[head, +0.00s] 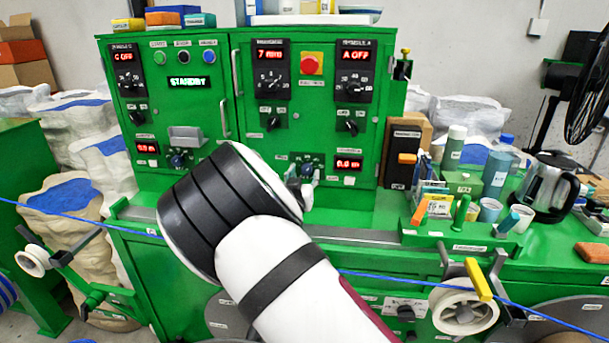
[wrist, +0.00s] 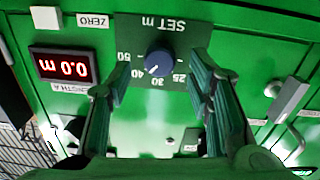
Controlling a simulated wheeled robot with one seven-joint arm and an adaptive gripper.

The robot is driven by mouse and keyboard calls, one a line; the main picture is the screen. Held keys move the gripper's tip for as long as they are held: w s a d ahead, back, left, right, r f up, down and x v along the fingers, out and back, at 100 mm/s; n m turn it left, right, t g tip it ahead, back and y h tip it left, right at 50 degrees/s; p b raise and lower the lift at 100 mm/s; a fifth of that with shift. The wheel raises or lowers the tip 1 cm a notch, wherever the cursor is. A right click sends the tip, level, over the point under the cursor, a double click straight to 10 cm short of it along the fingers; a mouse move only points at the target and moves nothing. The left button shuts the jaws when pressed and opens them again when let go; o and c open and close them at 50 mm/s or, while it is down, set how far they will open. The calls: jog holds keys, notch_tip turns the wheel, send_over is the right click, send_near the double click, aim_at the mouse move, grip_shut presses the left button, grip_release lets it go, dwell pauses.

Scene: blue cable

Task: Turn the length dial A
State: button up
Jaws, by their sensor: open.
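The length dial A (wrist: 158,62) is a dark blue knob on a green SET m plate, seen upside down in the wrist view. Its white mark points roughly between 30 and 40. The red display (wrist: 63,66) beside it reads 0.0 m, above a LENGTH A label in the picture. My gripper (wrist: 160,68) is open, with one finger on each side of the dial in the picture; I cannot tell whether either touches it. In the head view my gripper (head: 302,190) is in front of the lower right panel, mostly hidden by my wrist, and covers part of the dial's plate.
A similar display and dial (head: 178,160) sit on the left panel. A red button (head: 311,64) and other knobs are above. Cups and a kettle (head: 545,185) stand on the right bench.

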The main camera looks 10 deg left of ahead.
jog(key=shift+w, duration=0.8)
jog(key=shift+c, duration=0.6)
grip_shut()
